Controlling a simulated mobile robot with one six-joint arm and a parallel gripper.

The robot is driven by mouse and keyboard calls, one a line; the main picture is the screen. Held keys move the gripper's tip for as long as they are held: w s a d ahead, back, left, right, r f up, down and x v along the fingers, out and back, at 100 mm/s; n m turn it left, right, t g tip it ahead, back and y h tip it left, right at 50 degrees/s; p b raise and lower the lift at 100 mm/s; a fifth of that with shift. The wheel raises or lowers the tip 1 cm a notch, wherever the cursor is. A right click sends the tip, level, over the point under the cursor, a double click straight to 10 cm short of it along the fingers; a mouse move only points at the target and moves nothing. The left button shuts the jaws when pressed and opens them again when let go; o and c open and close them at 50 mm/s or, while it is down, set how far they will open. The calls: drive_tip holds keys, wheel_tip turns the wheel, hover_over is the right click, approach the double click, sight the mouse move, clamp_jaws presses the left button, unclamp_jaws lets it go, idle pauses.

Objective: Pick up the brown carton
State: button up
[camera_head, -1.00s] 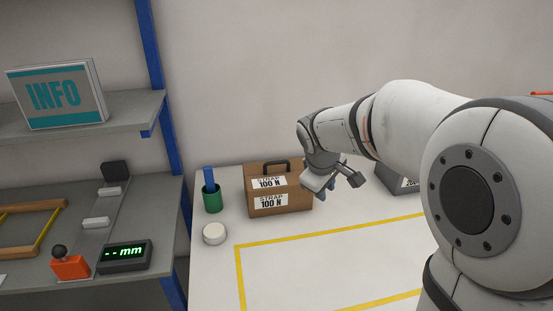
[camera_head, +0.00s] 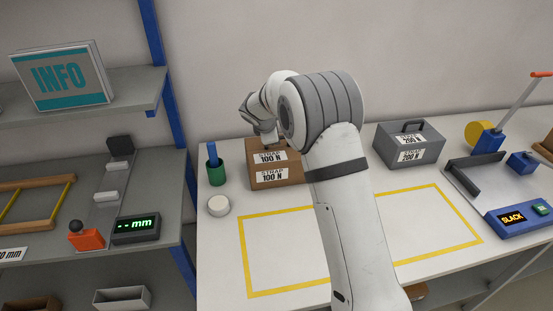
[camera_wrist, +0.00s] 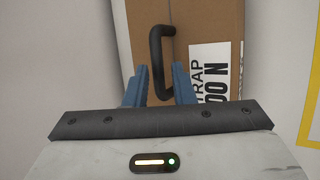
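The brown carton (camera_head: 290,178) stands upright at the back left of the white table, with white "STRAP 100 N" labels on it. It also fills the middle of the wrist view (camera_wrist: 193,22), seen from above, with its black handle (camera_wrist: 156,42). My gripper (camera_wrist: 160,74) is above the carton, its two blue fingers apart. The near part of the handle shows between the fingers; I cannot tell if they reach down around it. In the head view my wrist covers the handle, and the fingertips are hidden.
A green cup (camera_head: 216,175) with a blue item and a white round puck (camera_head: 218,206) stand left of the carton. A grey "200 N" case (camera_head: 408,150) stands to the right. A yellow-outlined area (camera_head: 425,235) of the table is clear.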

drive_tip(key=x, duration=0.3)
drive_tip(key=shift+w+d+f+p, duration=0.1)
drive_tip(key=shift+w+f+p, duration=0.1)
drive_tip(key=shift+p, duration=0.15)
drive_tip(key=shift+c, duration=0.5)
clamp_jaws()
idle(0.5)
drive_tip(key=shift+r, duration=0.1)
